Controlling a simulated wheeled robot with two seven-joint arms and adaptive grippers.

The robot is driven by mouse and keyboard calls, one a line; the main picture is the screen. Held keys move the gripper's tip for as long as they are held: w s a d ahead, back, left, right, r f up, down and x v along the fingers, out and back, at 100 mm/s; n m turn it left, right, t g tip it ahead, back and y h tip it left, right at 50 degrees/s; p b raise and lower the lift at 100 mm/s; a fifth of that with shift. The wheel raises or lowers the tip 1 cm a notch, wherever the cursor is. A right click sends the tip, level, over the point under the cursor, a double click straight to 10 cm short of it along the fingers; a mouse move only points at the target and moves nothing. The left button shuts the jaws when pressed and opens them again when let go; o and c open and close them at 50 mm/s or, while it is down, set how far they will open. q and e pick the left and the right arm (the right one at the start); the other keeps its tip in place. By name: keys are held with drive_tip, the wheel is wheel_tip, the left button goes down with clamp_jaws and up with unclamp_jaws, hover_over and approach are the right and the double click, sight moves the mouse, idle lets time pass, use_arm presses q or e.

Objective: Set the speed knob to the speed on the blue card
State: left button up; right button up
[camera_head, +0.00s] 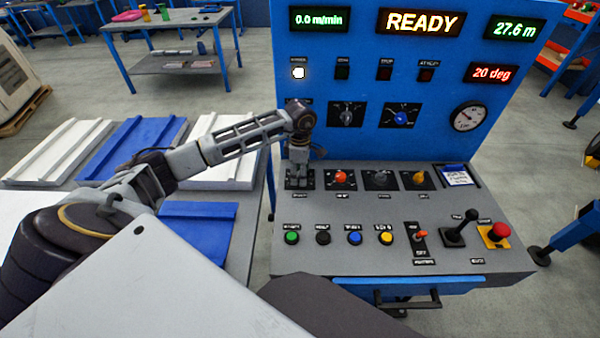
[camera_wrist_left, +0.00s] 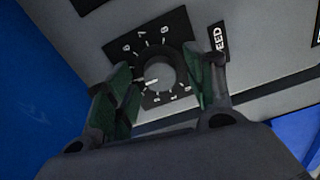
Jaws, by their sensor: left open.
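The speed knob (camera_wrist_left: 162,74) is a grey round knob on a black numbered dial in the left wrist view. Its white mark points left in that view, toward the finger there; the number at that spot is hard to read. My left gripper (camera_wrist_left: 168,80) is open, with one finger on each side of the knob; whether they touch it I cannot tell. In the head view the left gripper (camera_head: 299,174) points down over the dial at the left end of the knob row and hides the knob. The blue card (camera_head: 457,175) lies at the panel's right; its writing is too small to read.
Coloured buttons, a lever (camera_head: 461,228) and a red emergency button (camera_head: 498,232) sit in front. The upright blue panel (camera_head: 350,75) rises behind.

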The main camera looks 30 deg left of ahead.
use_arm(q)
drive_tip(key=c, duration=0.9)
drive_tip(key=shift+c, duration=0.7)
use_arm(e)
drive_tip(key=shift+w+r, duration=0.15)
drive_tip(key=shift+w, duration=0.65)
